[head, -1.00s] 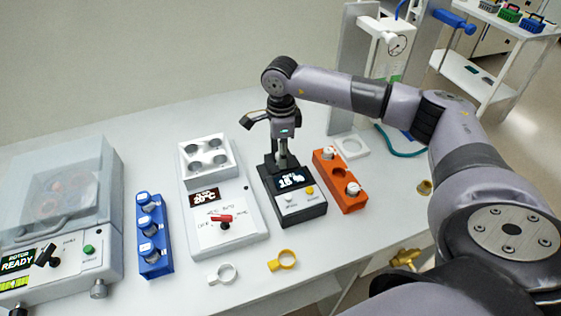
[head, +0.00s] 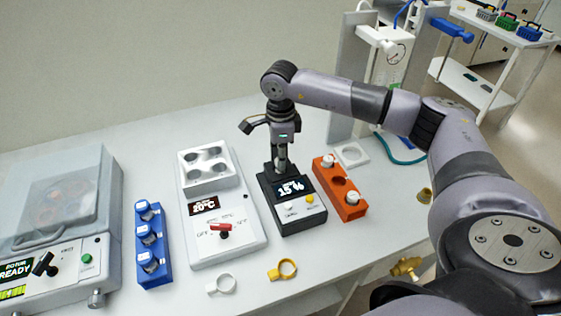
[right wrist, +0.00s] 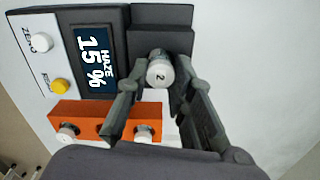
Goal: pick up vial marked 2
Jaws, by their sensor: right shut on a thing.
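The vial marked 2 (right wrist: 160,72) has a white cap with a dark 2 on it in the right wrist view. My right gripper (head: 281,162) is shut on it, one finger on each side of the cap, at the rear part of the black haze meter (head: 292,212). The meter reads 15 % and also shows in the right wrist view (right wrist: 93,88). The vial's body is hidden below the cap, so I cannot tell how deep it sits in the meter. My left gripper is not in view.
The orange rack (head: 341,190) right of the meter holds two white-capped vials with an empty middle hole. Left stand a white heater block (head: 238,238), a blue rack (head: 153,269) and a centrifuge (head: 95,225). White and yellow rings (head: 287,269) lie in front.

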